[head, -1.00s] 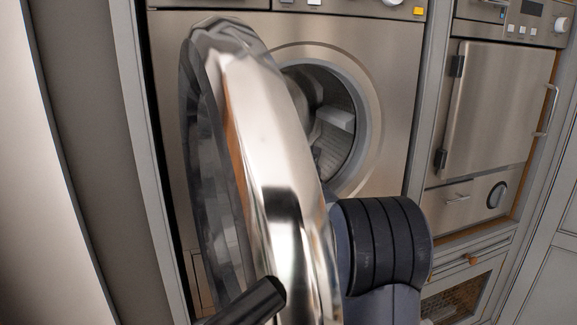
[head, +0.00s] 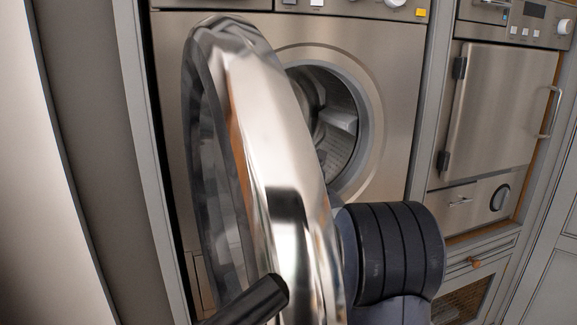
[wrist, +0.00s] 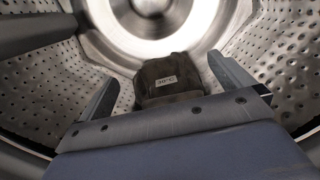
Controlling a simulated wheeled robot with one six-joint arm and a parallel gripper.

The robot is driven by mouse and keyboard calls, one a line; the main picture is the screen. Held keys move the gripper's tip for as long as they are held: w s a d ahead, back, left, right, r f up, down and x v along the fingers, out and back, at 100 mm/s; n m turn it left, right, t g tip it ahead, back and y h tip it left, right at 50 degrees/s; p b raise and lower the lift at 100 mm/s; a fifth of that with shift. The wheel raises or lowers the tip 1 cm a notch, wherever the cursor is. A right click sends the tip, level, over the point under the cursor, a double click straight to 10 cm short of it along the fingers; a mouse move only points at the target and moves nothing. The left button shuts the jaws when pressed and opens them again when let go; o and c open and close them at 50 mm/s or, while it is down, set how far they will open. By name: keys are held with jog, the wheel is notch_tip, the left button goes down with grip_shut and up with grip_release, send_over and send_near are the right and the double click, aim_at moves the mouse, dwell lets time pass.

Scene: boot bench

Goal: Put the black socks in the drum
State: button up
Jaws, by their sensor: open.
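The black socks (wrist: 170,83) are a dark bundle with a small pale label, inside the drum (wrist: 285,55) in the wrist view. My gripper (wrist: 163,70) is inside the drum too, with its two fingers spread apart. The socks lie between and just past the fingers, and I cannot tell whether they touch either one. In the head view the drum (head: 342,145) shows through the round opening, partly hidden by the open door. The socks and my fingers cannot be made out there.
The washer's round chrome door (head: 262,150) stands open in front of the opening's left side, close to my arm. A paddle (wrist: 35,32) juts from the drum wall at the left. A second steel appliance (head: 490,115) stands to the right.

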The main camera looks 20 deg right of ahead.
jog(key=s, duration=0.3)
jog(key=s+b, duration=0.1)
jog(key=s, duration=0.2)
jog(key=s+f+b, duration=0.1)
jog(key=s, duration=0.2)
jog(key=shift+s, duration=0.15)
jog(key=w+p, duration=0.1)
jog(key=w, duration=0.2)
jog(key=w+r+p, duration=0.1)
jog(key=w, duration=0.3)
jog(key=w+p, duration=0.1)
jog(key=w, duration=0.2)
jog(key=shift+w+r, duration=0.15)
jog(key=shift+w, duration=0.1)
jog(key=s+p, duration=0.1)
jog(key=s+r, duration=0.1)
jog(key=s+r+p, duration=0.1)
jog(key=shift+s+p, duration=0.3)
jog(key=shift+s, duration=0.05)
jog(key=shift+f, duration=0.1)
